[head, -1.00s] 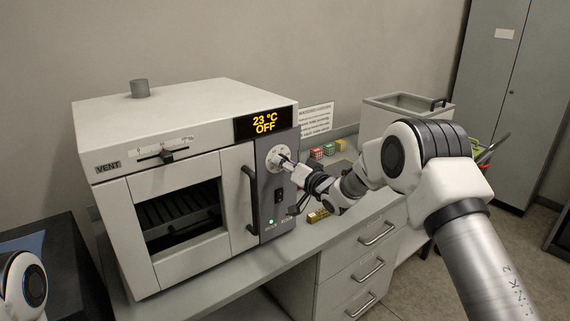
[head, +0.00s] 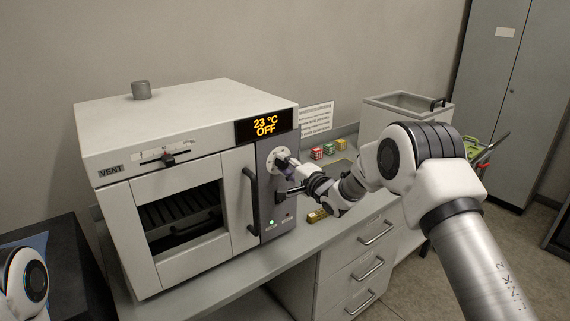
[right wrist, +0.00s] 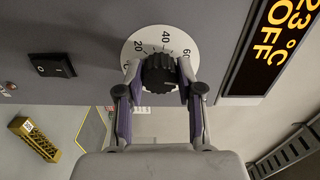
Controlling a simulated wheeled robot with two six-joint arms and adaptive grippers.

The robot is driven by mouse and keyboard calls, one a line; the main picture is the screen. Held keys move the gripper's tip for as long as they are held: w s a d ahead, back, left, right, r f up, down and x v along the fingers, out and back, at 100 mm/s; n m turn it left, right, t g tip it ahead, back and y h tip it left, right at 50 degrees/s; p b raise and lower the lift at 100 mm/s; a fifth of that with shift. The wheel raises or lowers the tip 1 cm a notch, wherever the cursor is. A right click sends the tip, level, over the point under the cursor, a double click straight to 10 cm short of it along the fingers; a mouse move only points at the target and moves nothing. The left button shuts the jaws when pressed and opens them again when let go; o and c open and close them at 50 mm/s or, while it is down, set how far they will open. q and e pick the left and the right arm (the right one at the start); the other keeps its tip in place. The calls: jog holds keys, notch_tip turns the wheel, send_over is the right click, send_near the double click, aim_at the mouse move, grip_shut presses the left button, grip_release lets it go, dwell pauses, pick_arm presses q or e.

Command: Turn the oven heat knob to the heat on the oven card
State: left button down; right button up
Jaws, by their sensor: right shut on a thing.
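The oven (head: 165,190) stands on the bench, its display (head: 266,125) reading 23 °C and OFF. The black heat knob (right wrist: 158,72) sits on a white dial (right wrist: 137,50) marked 20, 40 and 60. My right gripper (right wrist: 159,76) is shut on the knob, one finger on each side. In the head view the gripper (head: 286,175) covers much of the knob. I cannot tell the exact setting. A white printed card (head: 317,119) stands behind the oven's right side; its text is too small to read. My left gripper is out of view.
A black rocker switch (right wrist: 51,66) is beside the dial. The oven door handle (head: 251,200) is left of my gripper. Small coloured blocks (head: 329,150) and a yellow block (head: 317,215) lie on the bench. A grey bin (head: 405,105) stands farther right.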

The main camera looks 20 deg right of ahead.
jog(key=shift+r+m, duration=0.15)
jog(key=shift+m, duration=1.55)
jog(key=shift+p, duration=0.3)
jog(key=o, duration=1.2)
jog(key=shift+d, duration=0.1)
jog(key=shift+c, duration=0.2)
jog(key=v, duration=1.2)
